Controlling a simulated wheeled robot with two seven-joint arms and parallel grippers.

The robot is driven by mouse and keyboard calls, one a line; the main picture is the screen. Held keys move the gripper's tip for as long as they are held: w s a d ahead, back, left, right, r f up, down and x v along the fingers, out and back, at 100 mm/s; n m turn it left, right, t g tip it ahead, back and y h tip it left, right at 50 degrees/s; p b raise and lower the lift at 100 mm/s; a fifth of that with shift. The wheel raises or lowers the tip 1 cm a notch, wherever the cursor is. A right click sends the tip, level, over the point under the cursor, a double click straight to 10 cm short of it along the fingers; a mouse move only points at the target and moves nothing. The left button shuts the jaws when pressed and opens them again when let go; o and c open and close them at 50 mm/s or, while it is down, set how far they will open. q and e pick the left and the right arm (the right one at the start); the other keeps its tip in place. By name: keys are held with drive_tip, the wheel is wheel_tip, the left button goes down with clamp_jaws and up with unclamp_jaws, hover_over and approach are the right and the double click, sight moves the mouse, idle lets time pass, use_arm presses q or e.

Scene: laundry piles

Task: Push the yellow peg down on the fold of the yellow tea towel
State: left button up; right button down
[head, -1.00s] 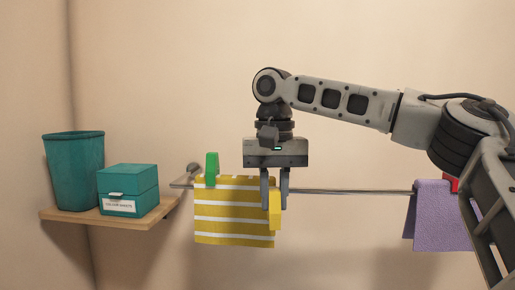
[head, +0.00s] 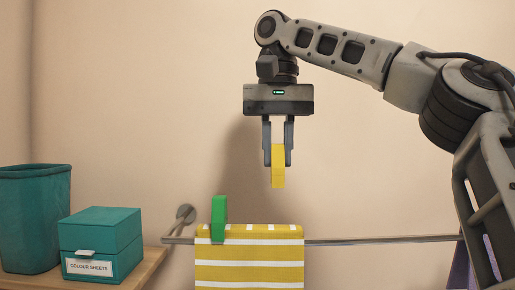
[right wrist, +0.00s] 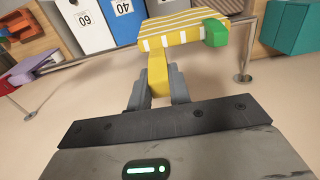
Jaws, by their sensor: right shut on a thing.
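The yellow and white striped tea towel (head: 250,262) hangs folded over the rail, and its fold also shows in the right wrist view (right wrist: 180,27). A green peg (head: 218,218) sits on the fold near its left end in the head view. My right gripper (head: 278,160) is shut on the yellow peg (head: 278,175), which points downward. The peg is above the fold, right of the green peg, with a clear gap below it in the head view. The right wrist view also shows the yellow peg (right wrist: 158,75) between the fingers. My left gripper is not in view.
The rail (head: 380,240) runs sideways from a wall bracket. A wooden shelf (head: 150,265) at left holds a teal bin (head: 33,220) and a teal box (head: 100,245) labelled "COLOUR SHEETS". A purple cloth (head: 462,268) hangs at far right, mostly behind my arm.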

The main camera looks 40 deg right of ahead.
sight(280, 174)
drive_tip(key=shift+w, duration=0.1)
drive_tip(key=shift+s+r, duration=0.15)
drive_tip(key=shift+s, duration=0.45)
drive_tip(key=shift+w+a+f, duration=0.1)
drive_tip(key=shift+f, duration=0.15)
drive_tip(key=shift+f+b, duration=1)
drive_tip(key=shift+f, duration=0.15)
drive_tip(key=shift+f+b, duration=0.4)
drive_tip(key=shift+f, duration=0.2)
drive_tip(key=shift+f+b, duration=0.4)
drive_tip(key=shift+f, duration=0.15)
drive_tip(key=shift+f+b, duration=0.5)
drive_tip(key=shift+f, duration=0.35)
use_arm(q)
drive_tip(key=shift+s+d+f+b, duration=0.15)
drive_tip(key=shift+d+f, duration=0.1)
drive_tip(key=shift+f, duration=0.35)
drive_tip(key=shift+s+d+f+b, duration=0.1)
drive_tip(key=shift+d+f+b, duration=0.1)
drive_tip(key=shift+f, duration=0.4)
use_arm(e)
drive_tip(key=shift+f, duration=0.5)
